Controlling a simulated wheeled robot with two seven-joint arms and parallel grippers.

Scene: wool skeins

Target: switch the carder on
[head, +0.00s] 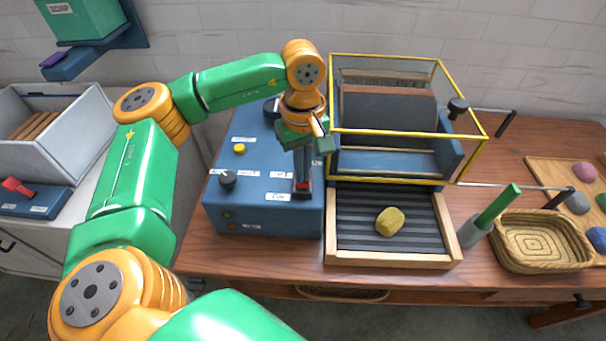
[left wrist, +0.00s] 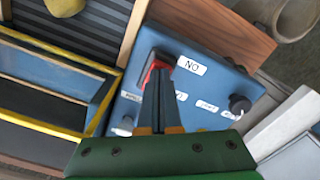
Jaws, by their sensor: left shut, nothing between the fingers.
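The carder's blue control box (head: 262,190) stands left of its caged drum. My left gripper (head: 303,188) points down over the front right of the box's top, shut and empty. Its tips are at a red switch (head: 302,196), mostly hidden behind the fingers. In the left wrist view the shut fingertips (left wrist: 158,72) overlap the red switch (left wrist: 146,74), which sits in a dark frame beside a white label (left wrist: 190,66). Whether they touch or press it I cannot tell, nor which way it is tipped. My right gripper is not in view.
A yellow frame (head: 395,133) guards the drum. A yellow wool piece (head: 389,221) lies on the ribbed feed bed (head: 350,235). A dark knob (head: 228,180) and a yellow button (head: 239,149) are on the box. A basket (head: 540,242) and green-handled tool (head: 497,207) stand right.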

